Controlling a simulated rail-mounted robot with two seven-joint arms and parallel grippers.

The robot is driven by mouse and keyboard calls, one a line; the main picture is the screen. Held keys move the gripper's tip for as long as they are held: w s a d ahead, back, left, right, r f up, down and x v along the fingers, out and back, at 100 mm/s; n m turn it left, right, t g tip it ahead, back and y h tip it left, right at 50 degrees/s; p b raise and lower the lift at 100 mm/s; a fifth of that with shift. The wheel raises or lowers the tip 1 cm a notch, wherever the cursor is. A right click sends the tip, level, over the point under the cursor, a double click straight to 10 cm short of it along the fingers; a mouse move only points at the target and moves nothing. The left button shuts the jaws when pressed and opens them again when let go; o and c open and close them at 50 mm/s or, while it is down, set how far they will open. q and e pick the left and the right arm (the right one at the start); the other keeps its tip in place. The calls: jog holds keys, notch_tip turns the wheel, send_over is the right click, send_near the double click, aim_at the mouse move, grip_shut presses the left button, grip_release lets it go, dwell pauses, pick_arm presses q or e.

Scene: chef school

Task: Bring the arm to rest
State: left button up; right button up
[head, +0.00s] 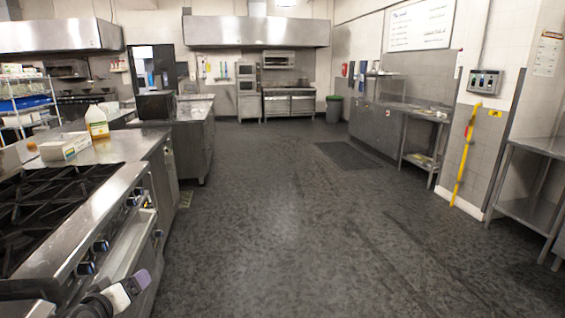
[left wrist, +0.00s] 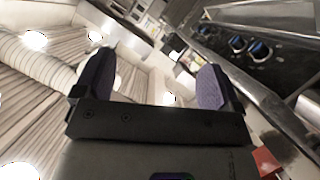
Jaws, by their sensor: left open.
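My left gripper (head: 120,293) is at the lower left of the head view, in front of the stove's front edge. Its purple finger pads show in the left wrist view (left wrist: 153,82), spread wide apart with nothing between them. The gripper is open and empty. The left wrist view looks up past the fingers at a pale ceiling with lights. My right gripper is not in view.
A gas stove (head: 62,215) with black grates and front knobs stands close on the left. A counter (head: 120,148) beyond it holds a white box (head: 64,146) and a carton (head: 97,121). The dark floor (head: 300,230) ahead is open. Steel tables (head: 535,210) line the right.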

pick_arm(q)
jog(key=s+d+f+m+g+p, duration=0.15)
jog(key=s+d, duration=0.25)
jog(key=s, duration=0.4)
jog(key=s+d+f+m+g+p, duration=0.1)
jog(key=s+d+f+m+p, duration=0.15)
jog(key=s+d, duration=0.45)
jog(key=s+d+f+m+g+p, duration=0.1)
jog(key=s+d+m+g+p, duration=0.15)
jog(key=s, duration=0.75)
jog(key=s+d+f+g+p, duration=0.1)
jog(key=s+f+g+p, duration=0.3)
jog(key=s, duration=0.6)
jog(key=s+d+f+g+p, duration=0.1)
jog(key=s+f+g+p, duration=0.1)
jog(key=s+f, duration=0.5)
jog(key=w+p+v, duration=0.2)
jog(key=p+v, duration=1)
jog(key=v, duration=0.1)
jog(key=w+r+p+v, duration=0.1)
jog(key=w+p+v, duration=0.2)
jog(key=p+v, duration=0.9)
jog(key=w+r+p+v, duration=0.1)
jog(key=w+p+v, duration=0.2)
jog(key=p+v, duration=1)
jog(key=shift+d+r+m+t, duration=0.25)
jog(key=shift+r+m+t, duration=0.05)
jog(key=shift+r+m, duration=0.15)
jog(key=shift+s, duration=0.1)
